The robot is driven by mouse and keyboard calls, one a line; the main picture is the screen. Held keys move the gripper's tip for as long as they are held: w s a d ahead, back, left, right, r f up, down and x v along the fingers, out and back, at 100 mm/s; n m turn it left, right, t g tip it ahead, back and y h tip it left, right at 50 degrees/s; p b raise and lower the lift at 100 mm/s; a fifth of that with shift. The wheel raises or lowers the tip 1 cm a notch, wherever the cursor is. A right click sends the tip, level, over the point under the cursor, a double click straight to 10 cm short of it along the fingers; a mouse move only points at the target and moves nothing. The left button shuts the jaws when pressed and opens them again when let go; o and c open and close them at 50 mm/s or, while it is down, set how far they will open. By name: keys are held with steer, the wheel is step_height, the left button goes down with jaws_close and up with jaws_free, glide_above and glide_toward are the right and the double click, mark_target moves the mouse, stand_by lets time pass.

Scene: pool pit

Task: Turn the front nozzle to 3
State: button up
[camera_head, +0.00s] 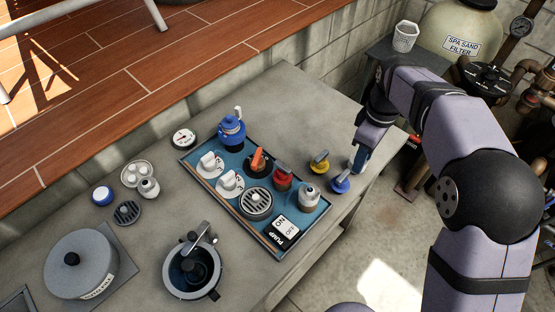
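Two white nozzles with printed numbers beside them sit on the blue panel (268,226). The nearer, front nozzle (228,184) is left of the round grey grate; the rear nozzle (210,163) is behind it, to its upper left. The numbers are too small to read surely, so I cannot tell the front nozzle's setting. My gripper (357,164) points down near the table's right edge, well right of both nozzles and apart from them. It is seen small and partly from behind, and its finger gap does not show clearly.
Between my gripper and the nozzles stand an orange-handled valve (258,160), a red knob (281,178), a yellow knob (319,162) and a grey-white fitting (309,195). A blue jug-like part (231,130) stands at the panel's back. The table's back right is clear.

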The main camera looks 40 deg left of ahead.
steer(key=s+a+n+p, duration=0.1)
steer(key=s+a+n, duration=0.35)
steer(key=a, duration=0.55)
steer(key=n+p, duration=0.4)
steer(key=n, duration=0.8)
glide_above(227, 175)
steer(key=shift+f, duration=0.2)
steer(key=shift+d+f+b, duration=0.1)
steer(key=shift+f+b, duration=0.3)
steer(key=shift+f, duration=0.25)
steer(key=shift+f+p, duration=0.8)
steer(key=shift+f, duration=2.25)
jaws_close()
